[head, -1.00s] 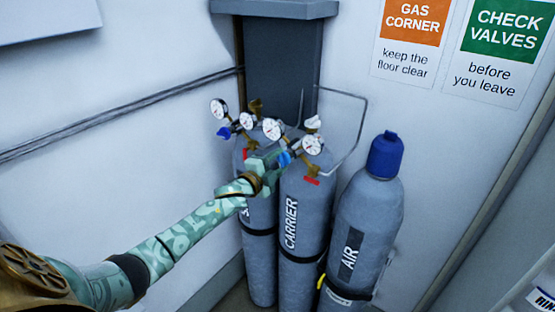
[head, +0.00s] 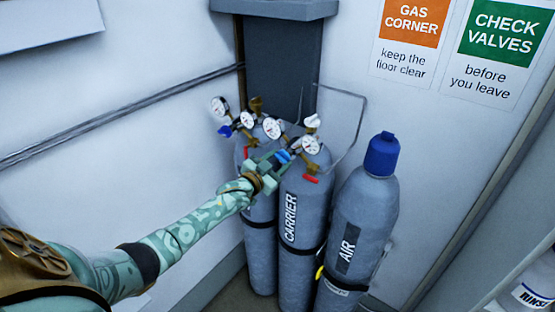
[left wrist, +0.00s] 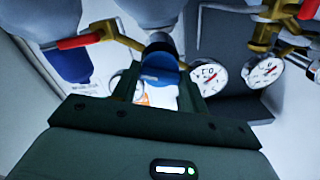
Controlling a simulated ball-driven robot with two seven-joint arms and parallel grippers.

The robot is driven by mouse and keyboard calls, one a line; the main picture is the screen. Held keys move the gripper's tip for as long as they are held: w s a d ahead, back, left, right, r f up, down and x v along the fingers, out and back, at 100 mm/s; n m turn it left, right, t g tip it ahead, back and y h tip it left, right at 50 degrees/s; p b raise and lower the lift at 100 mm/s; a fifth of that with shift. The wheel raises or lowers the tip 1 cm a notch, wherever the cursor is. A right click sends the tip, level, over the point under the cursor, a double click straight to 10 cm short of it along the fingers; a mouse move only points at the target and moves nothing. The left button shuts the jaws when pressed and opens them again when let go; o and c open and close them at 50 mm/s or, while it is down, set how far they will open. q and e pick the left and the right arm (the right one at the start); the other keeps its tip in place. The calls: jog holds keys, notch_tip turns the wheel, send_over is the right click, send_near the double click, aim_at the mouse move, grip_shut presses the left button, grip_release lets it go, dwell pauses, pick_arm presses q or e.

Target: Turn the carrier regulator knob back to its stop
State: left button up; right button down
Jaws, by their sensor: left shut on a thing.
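The carrier cylinder (head: 289,250) stands in the middle of the group, with its label facing me. Its regulator has round white gauges and a blue knob (head: 283,156). My left gripper (head: 280,161) is at that knob, its fingers shut on it. In the left wrist view the blue knob (left wrist: 160,76) sits between the two fingers, and a gauge (left wrist: 208,76) is close beside it on the right. The knob's far side and its turn position cannot be told. My right gripper is not in view.
The air cylinder (head: 362,235) with a blue cap (head: 382,154) stands to the right. Another cylinder (head: 262,240) with its own regulator and blue knob (head: 225,131) stands left of the carrier. A bent pipe (head: 362,125) rises behind. A red lever (left wrist: 78,42) shows near the fingers.

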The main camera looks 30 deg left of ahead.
pick_arm(q)
jog(key=shift+n, duration=2)
jog(key=shift+f, duration=0.1)
jog(key=o, duration=1)
jog(key=s, duration=0.5)
jog(key=s+a+b, duration=0.1)
jog(key=s, duration=1)
jog(key=shift+s+a+b, duration=0.15)
jog(key=shift+b, duration=0.25)
